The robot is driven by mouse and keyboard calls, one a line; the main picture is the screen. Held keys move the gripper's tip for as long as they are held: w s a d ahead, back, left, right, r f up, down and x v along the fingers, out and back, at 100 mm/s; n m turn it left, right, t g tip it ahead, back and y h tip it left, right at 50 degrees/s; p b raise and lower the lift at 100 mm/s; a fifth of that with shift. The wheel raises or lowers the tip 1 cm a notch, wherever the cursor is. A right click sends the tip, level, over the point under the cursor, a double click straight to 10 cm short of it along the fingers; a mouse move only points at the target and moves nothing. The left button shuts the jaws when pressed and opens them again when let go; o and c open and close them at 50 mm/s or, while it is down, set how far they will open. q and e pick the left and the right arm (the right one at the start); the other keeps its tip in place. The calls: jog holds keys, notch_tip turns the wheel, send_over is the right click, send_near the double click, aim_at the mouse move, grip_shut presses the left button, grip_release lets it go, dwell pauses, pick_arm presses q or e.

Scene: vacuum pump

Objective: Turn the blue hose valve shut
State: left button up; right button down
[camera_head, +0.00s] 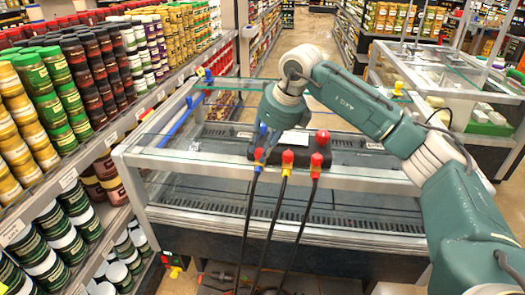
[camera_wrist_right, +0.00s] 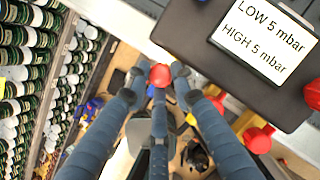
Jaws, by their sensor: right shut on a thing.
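The blue hose valve (camera_head: 258,154) is the leftmost of three hose fittings on the front of a dark pump block (camera_head: 346,157). A black hose hangs from it. In the head view, my right gripper (camera_head: 262,136) comes down onto it from above and partly hides it. In the right wrist view, the fingers of the gripper (camera_wrist_right: 158,73) close around a red knob (camera_wrist_right: 160,76), which appears to be this valve's handle. The handle's exact angle cannot be told. My left gripper is in neither view.
The middle red-and-yellow valve (camera_head: 287,157) and a right red valve (camera_head: 317,160) are close beside it, with hoses hanging down. A display (camera_wrist_right: 265,40) reads LOW 5 mbar, HIGH 5 mbar. The block sits on a glass-topped freezer (camera_head: 190,160); shelves of jars (camera_head: 85,70) stand left.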

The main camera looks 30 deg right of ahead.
jog(key=m+h+b, duration=0.1)
jog(key=m, duration=0.1)
jog(key=m+h, duration=0.1)
jog(key=m, duration=0.2)
jog(key=shift+w+a+r+m+b, duration=0.1)
jog(key=shift+a+m+b, duration=0.1)
jog(key=shift+m+b, duration=0.15)
jog(key=shift+m+h+b, duration=0.5)
jog(key=shift+m+h, duration=0.3)
jog(key=shift+m, duration=0.85)
jog(key=c, duration=1.5)
grip_release()
jog(key=shift+d, duration=0.1)
jog(key=shift+s, duration=0.2)
